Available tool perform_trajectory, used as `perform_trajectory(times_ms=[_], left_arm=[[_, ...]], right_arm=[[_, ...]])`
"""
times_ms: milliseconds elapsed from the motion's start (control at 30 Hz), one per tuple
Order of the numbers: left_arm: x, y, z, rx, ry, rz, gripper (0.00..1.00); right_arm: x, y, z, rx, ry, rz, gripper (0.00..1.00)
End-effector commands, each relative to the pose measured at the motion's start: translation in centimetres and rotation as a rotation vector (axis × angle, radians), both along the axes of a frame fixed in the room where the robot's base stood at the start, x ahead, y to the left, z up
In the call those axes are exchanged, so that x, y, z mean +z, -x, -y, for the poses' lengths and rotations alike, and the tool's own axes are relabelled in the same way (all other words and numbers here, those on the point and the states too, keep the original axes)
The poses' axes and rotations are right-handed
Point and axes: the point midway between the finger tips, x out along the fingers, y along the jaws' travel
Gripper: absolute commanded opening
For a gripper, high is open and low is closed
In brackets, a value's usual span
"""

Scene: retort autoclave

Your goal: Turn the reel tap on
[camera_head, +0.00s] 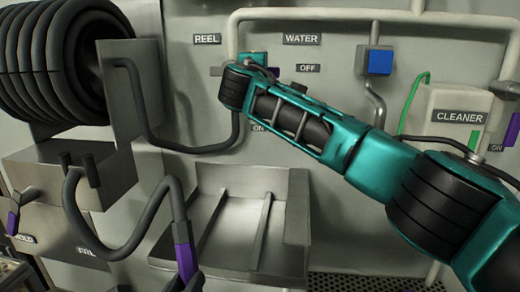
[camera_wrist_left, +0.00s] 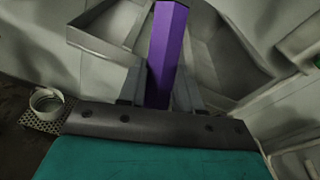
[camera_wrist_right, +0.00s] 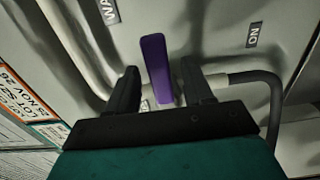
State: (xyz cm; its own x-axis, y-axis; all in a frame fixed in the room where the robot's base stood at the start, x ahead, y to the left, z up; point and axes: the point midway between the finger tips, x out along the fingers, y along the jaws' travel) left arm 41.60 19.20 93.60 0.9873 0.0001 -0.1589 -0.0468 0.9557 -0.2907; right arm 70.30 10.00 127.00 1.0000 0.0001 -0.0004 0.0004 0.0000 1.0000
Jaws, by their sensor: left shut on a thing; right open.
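The reel tap's purple lever (camera_wrist_right: 157,65) shows in the right wrist view. It stands between the two spread fingers of my right gripper (camera_wrist_right: 161,84), with a gap on each side. In the head view my right arm covers most of the tap, below the REEL label (camera_head: 206,39). My left gripper (camera_head: 185,281) is low in the head view, shut on the purple handle (camera_head: 184,254) at the end of a dark hose. The left wrist view shows this purple handle (camera_wrist_left: 166,45) standing up between the fingers.
The hose reel (camera_head: 60,60) is at upper left, above a metal box (camera_head: 75,165). A metal tray (camera_head: 230,215) sits on the wall below the taps. A blue tap block (camera_head: 380,61) and the cleaner container (camera_head: 458,105) are to the right.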

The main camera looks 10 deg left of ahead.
Motion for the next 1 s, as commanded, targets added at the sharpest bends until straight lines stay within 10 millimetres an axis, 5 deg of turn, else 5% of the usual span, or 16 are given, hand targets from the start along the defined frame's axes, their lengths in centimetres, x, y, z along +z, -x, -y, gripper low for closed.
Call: perform_trajectory(times_ms=[300, 833, 1000], left_arm=[[0.15, -0.03, 0.01, 0.0, 0.0, 0.003, 0.0], [0.15, -0.03, 0.01, 0.0, 0.0, 0.003, 0.0], [0.15, -0.02, 0.01, 0.0, 0.0, 0.003, 0.0]], right_arm=[[0.01, -0.12, 0.0, 0.0, 0.0, 0.0, 0.51], [-0.01, -0.12, 0.03, 0.0, 0.0, 0.0, 0.01], [-0.02, -0.12, 0.04, 0.0, 0.0, 0.0, 0.0]])
